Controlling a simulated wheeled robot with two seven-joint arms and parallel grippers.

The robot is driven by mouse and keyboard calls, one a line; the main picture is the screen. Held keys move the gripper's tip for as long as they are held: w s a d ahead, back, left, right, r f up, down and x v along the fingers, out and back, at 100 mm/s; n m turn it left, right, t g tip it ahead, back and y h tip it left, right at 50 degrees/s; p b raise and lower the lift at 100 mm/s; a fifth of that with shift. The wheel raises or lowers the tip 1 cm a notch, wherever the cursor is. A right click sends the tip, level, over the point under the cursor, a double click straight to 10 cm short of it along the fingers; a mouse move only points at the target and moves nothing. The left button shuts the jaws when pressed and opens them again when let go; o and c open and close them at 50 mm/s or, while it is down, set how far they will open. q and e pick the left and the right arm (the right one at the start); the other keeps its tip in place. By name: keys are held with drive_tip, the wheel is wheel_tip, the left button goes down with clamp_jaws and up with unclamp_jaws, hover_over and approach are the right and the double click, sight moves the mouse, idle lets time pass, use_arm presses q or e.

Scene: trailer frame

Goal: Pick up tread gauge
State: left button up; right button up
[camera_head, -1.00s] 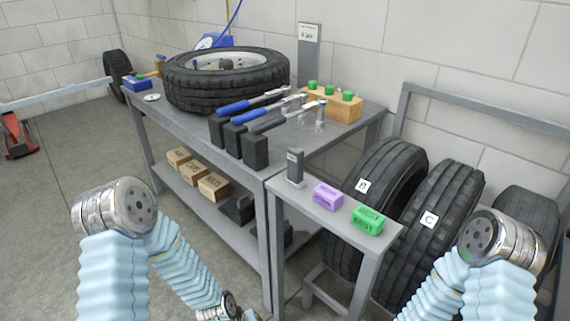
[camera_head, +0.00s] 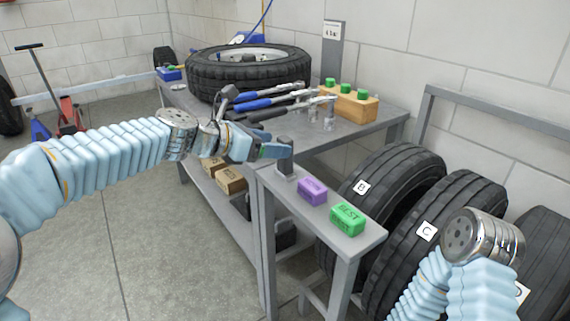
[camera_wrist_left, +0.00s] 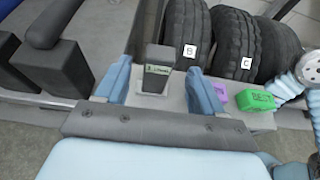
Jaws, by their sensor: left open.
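The tread gauge (camera_head: 285,156) is a small dark grey upright device at the near left end of the narrow side table (camera_head: 352,245). In the left wrist view the gauge (camera_wrist_left: 158,77) shows a small pale green display and stands on a light base. My left gripper (camera_head: 266,151) is open at the gauge. In the left wrist view its two blue fingers (camera_wrist_left: 158,68) stand on either side of the gauge, with gaps visible on both sides. My right arm shows at the right of the head view, but its gripper is out of view.
A purple block (camera_head: 312,191) and a green block (camera_head: 347,219) sit on the side table beside the gauge. The workbench (camera_head: 365,135) behind holds a tire (camera_head: 248,75), blue-handled tools (camera_head: 265,100) and a wooden block (camera_head: 352,104). Tires lean at the right.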

use_arm(q)
drive_tip(key=x, duration=0.6)
drive_tip(key=shift+w+d+f+b, duration=0.15)
drive_tip(key=shift+f+b, duration=0.15)
drive_tip(key=shift+f, duration=0.15)
clamp_jaws()
wheel_tip(320, 180, up, 10)
drive_tip(key=p, duration=0.4)
drive_tip(key=s+r, duration=0.3)
drive_tip(key=s, duration=1)
drive_tip(key=b, duration=0.2)
hover_over(284, 169)
drive_tip(key=s+d, duration=0.2)
wheel_tip(284, 169, down, 4)
drive_tip(key=w+f, duration=0.2)
drive_tip(key=w+f+b, duration=0.1)
drive_tip(key=w+f, duration=0.1)
drive_tip(key=shift+a+f, duration=0.2)
drive_tip(key=shift+f, duration=0.15)
drive_tip(key=f+b, duration=0.1)
drive_tip(key=f, duration=0.1)
drive_tip(key=w+f+b, duration=0.1)
drive_tip(key=f, duration=0.1)
